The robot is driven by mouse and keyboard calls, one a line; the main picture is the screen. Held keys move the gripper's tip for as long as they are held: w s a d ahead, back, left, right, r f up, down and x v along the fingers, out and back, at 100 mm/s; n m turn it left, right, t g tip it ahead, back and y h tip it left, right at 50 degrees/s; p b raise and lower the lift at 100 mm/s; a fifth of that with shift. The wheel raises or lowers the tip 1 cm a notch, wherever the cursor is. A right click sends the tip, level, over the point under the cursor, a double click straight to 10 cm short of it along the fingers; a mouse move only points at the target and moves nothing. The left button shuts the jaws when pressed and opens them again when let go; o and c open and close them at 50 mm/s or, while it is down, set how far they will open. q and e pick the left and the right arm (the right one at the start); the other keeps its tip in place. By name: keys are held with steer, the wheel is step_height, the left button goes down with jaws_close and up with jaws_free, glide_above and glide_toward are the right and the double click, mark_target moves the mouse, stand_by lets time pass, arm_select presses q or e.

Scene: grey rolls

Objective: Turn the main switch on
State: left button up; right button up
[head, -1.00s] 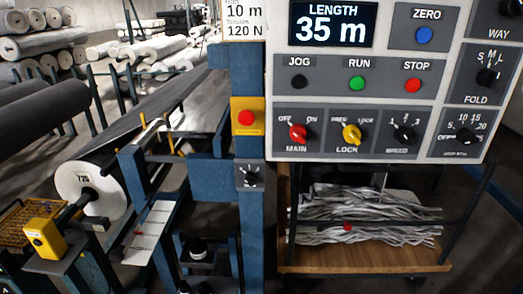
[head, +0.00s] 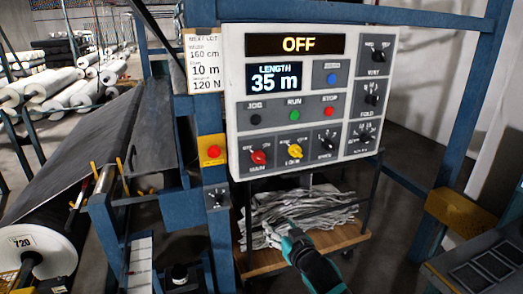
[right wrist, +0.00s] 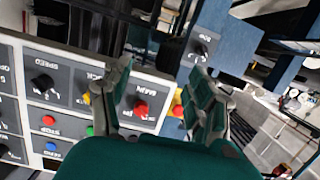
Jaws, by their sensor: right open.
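The main switch is a red rotary knob (head: 259,157) at the lower left of the white control panel (head: 232,105). The panel's top display (head: 296,45) reads OFF. My right gripper (head: 293,238) is below the panel, in front of the tray of scraps, apart from the knob. In the right wrist view, the open, empty fingers (right wrist: 163,78) frame the red main knob (right wrist: 141,108), with the panel upside down behind them. My left gripper is not in view.
A yellow lock knob (head: 295,150) sits right beside the main knob. A red button on a yellow plate (head: 213,152) is on the blue post to the left. A wooden shelf (head: 265,262) with grey strips stands below the panel.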

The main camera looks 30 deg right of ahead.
step_height(320, 180, up, 13)
steer(key=s+t, duration=0.2)
steer(key=p, duration=0.5)
glide_toward(261, 161)
steer(key=shift+h, duration=0.4)
steer(key=x, duration=0.9)
steer(key=shift+a, duration=0.2)
steer(key=shift+w+d+f, duration=0.1)
steer(key=shift+w+d, duration=0.05)
steer(key=shift+w, duration=0.55)
steer(key=shift+c, duration=0.2)
steer(key=c, duration=1.1)
